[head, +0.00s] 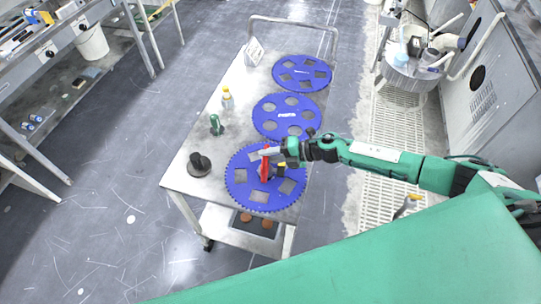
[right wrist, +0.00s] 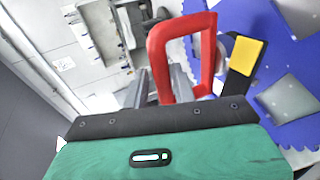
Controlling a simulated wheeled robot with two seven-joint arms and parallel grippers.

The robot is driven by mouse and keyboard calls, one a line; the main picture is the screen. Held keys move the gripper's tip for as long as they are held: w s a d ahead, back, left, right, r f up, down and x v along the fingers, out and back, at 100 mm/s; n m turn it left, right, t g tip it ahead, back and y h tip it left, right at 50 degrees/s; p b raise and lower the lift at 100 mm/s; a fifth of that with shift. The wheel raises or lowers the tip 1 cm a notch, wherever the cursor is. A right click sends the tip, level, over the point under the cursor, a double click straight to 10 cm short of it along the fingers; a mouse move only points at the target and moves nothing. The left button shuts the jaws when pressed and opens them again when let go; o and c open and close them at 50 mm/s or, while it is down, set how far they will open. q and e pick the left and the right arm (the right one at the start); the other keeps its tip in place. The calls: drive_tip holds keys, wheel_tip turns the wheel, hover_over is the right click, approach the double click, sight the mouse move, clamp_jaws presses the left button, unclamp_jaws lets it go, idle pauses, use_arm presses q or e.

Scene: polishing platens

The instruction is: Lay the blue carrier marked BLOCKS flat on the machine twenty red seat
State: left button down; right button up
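Three blue toothed carriers lie in a row on a metal cart. The near carrier (head: 240,186) has squarish holes, the middle carrier (head: 263,121) round ones and the far carrier (head: 283,82) squarish ones; their lettering is too small to read surely. My right gripper (head: 272,154) is over the near carrier. In the right wrist view its fingers (right wrist: 163,88) appear closed about one leg of a red loop handle (right wrist: 184,30). A black piece with a yellow tip (right wrist: 247,56) stands beside the handle. My left gripper is not in view. No red machine seat shows.
The cart top (head: 200,143) also holds a dark knobbed piece (head: 199,165), a green bottle (head: 216,125), a yellow-capped bottle (head: 227,98) and a white sign (head: 253,52). A round metal basin (head: 408,75) and a grey cabinet (head: 490,95) stand right. Floor left of the cart is clear.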

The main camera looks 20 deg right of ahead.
drive_tip(key=shift+o, duration=1.3)
drive_tip(key=shift+s+f, duration=0.1)
drive_tip(key=shift+f, duration=0.15)
drive_tip(key=b+v, duration=0.5)
drive_tip(key=v, duration=0.9)
drive_tip(key=shift+r, duration=0.25)
drive_tip(key=shift+a, duration=0.15)
